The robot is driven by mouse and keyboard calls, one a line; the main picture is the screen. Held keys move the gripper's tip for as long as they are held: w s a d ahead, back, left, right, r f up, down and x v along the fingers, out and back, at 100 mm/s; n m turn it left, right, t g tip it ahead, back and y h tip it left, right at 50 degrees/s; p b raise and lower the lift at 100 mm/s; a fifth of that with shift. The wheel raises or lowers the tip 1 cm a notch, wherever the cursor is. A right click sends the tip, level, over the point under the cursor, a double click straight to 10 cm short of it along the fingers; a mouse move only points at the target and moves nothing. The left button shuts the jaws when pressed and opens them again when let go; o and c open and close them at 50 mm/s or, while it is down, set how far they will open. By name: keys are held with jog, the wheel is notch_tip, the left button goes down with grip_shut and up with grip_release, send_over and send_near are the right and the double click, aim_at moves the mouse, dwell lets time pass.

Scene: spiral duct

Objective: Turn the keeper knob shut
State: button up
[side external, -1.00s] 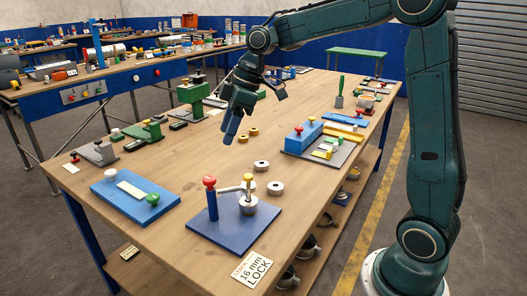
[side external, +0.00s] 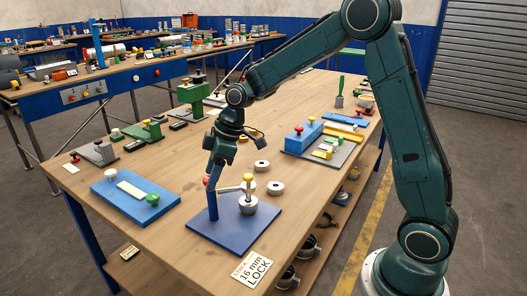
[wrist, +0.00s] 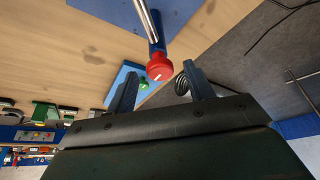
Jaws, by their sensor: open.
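The red knob (side external: 207,181) tops a blue post (side external: 213,206) on the blue base plate (side external: 254,230); I take it as the keeper knob. In the wrist view the red knob (wrist: 158,67) has a pale mark and lies between the fingertips in the picture. My gripper (side external: 213,174) is open, pointing down at the knob and partly hiding it. I cannot tell whether a finger touches it. A metal bar (wrist: 145,20) runs from the post. A yellow-topped spindle (side external: 248,180) stands in a round metal stack (side external: 247,208) on the plate.
Loose pale rings (side external: 275,188) lie behind the plate. A blue block with a green knob (side external: 152,199) is to the left. A "STACK 16 mm LOCK" card (side external: 252,268) lies at the front edge. A grey tray with a blue block (side external: 304,135) is at right.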

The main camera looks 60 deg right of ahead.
jog(key=shift+f, duration=0.3)
jog(key=shift+c, duration=0.4)
jog(key=c, duration=0.9)
